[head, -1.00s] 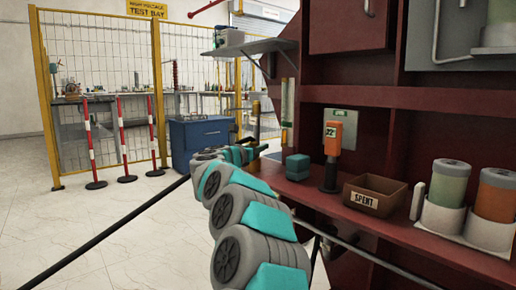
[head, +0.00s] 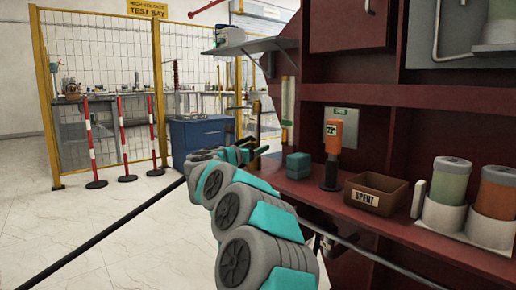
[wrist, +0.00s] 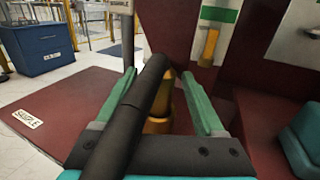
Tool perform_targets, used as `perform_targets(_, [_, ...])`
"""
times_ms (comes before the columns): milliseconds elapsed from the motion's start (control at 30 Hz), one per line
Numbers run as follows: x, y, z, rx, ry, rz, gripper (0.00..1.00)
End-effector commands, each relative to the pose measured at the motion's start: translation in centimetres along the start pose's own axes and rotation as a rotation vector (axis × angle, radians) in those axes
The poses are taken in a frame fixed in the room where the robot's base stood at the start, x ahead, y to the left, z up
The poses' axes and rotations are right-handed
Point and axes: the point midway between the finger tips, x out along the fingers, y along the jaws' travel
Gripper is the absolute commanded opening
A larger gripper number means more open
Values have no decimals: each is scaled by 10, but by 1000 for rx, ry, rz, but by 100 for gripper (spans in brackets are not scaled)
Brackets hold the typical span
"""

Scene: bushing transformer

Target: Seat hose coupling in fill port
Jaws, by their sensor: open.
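My gripper (wrist: 160,78) is open, its two teal fingers apart on either side of a black hose and a brass-coloured fitting. In the head view, my gripper (head: 246,150) is over the far left end of the dark red bench. The black hose (wrist: 103,150) runs up from the bottom of the wrist view into a thicker black sleeve (wrist: 147,88). The brass-coloured fitting (wrist: 162,116) is partly hidden behind the sleeve. I cannot tell whether this is the coupling or the port, nor whether they are joined. In the head view, the hose (head: 100,238) trails to the floor.
A blue cabinet (head: 199,136) and striped posts (head: 122,140) stand at left. The floor at left is mostly clear.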

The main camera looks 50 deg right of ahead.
Motion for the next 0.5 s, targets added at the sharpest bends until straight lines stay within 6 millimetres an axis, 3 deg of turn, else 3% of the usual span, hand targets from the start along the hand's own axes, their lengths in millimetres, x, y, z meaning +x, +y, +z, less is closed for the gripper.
perform_targets(300, [-44,0,0,0,0,1,71])
perform_targets(500, [-54,0,0,0,0,2,71])
